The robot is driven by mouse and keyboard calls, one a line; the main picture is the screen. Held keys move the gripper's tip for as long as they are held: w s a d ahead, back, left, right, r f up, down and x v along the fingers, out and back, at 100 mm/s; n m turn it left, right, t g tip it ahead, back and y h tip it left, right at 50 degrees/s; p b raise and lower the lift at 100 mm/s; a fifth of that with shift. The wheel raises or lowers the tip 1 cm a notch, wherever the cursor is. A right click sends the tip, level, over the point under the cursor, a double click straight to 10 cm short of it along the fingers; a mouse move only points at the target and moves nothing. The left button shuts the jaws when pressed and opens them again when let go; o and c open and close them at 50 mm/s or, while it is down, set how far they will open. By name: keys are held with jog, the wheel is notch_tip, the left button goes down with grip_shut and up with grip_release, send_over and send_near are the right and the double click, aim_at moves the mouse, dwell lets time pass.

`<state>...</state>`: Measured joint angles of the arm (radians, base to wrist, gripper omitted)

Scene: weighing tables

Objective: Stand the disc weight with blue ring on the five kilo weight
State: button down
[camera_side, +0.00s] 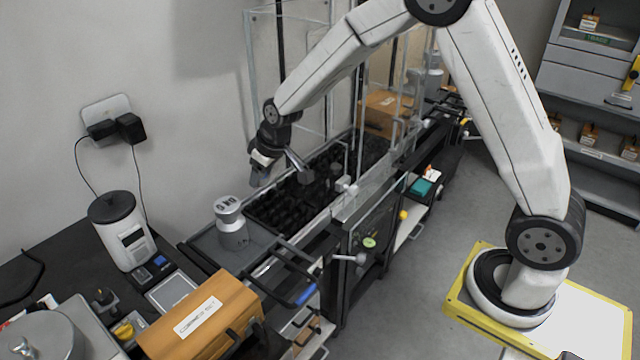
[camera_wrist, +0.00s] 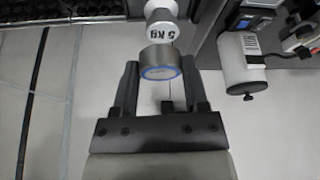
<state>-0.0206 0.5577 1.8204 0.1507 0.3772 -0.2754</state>
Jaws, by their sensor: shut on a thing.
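The disc weight with blue ring (camera_wrist: 158,56) is a short grey metal cylinder, clamped between the fingers of my gripper (camera_wrist: 160,75) in the wrist view. Its blue-edged face points toward the wrist camera. The five kilo weight (camera_side: 232,228) is a grey cylinder with a knob top, upright on the grey platform in the side view. It also shows beyond the disc in the wrist view (camera_wrist: 160,28), marked 5 KG. In the side view my gripper (camera_side: 270,173) is above and right of the five kilo weight, apart from it. The disc is hard to make out there.
A white cylindrical device (camera_side: 122,232) stands left of the platform. An orange-brown case (camera_side: 200,312) is in front. Clear upright panels (camera_side: 290,70) rise behind my gripper, and a black bed of dark blocks (camera_side: 290,207) lies beneath it, to the right of the five kilo weight.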

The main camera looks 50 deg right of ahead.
jog(key=shift+s+a+r, duration=0.6)
jog(key=shift+s, duration=0.1)
jog(key=shift+w, duration=0.1)
send_near(225, 203)
jog(key=shift+w+a+f, duration=0.25)
jog(key=shift+w+f, duration=0.2)
jog(key=shift+f, duration=0.1)
jog(key=shift+w+f, duration=0.55)
jog(key=shift+f, duration=0.05)
jog(key=shift+w+f, duration=0.25)
jog(key=shift+f, duration=1.55)
